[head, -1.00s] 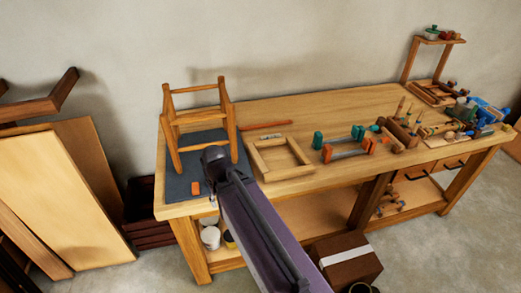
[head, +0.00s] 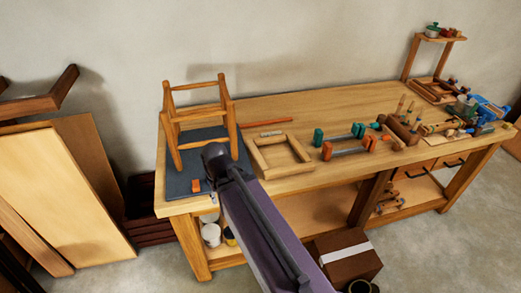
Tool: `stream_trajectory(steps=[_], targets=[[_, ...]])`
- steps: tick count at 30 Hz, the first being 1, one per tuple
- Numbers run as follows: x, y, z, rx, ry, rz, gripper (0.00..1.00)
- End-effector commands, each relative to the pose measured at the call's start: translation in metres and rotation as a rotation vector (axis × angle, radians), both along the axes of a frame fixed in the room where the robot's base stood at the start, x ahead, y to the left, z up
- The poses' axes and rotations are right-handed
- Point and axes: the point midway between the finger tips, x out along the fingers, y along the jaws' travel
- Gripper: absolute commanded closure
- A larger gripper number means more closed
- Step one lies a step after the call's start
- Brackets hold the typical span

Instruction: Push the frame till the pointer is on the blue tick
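A wooden stool-like frame (head: 229,118) with several legs and rungs stands upright on a dark mat (head: 178,188) at the left end of the workbench. A flat, open wooden frame (head: 257,158) lies on the bench to the right of the mat. I cannot make out a pointer or a blue tick. My arm reaches up from the bottom of the picture to the mat's front right part, close to both frames. My gripper is hidden behind the arm's dark end, so its fingers and any contact do not show.
A small orange block (head: 196,185) lies on the mat. Clamps (head: 348,152) with green and orange ends lie right of the flat frame, with more tools farther right. The workbench (head: 290,108) is clear towards the back. A cardboard box (head: 345,260) stands on the floor in front.

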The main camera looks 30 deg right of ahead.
Motion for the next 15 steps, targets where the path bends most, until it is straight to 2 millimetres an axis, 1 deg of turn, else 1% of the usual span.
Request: stream_trajectory(steps=[5,8,11,14,15], targets=[[0.021,-0.013,-0.002,0.007,-0.026,-0.010,0.43],[0.042,-0.029,-0.004,0.013,-0.057,-0.020,0.43],[0.069,-0.053,-0.006,0.018,-0.099,-0.035,0.43],[0.099,-0.081,-0.008,0.020,-0.149,-0.048,0.43],[0.110,-0.094,-0.009,0.021,-0.170,-0.056,0.43]])
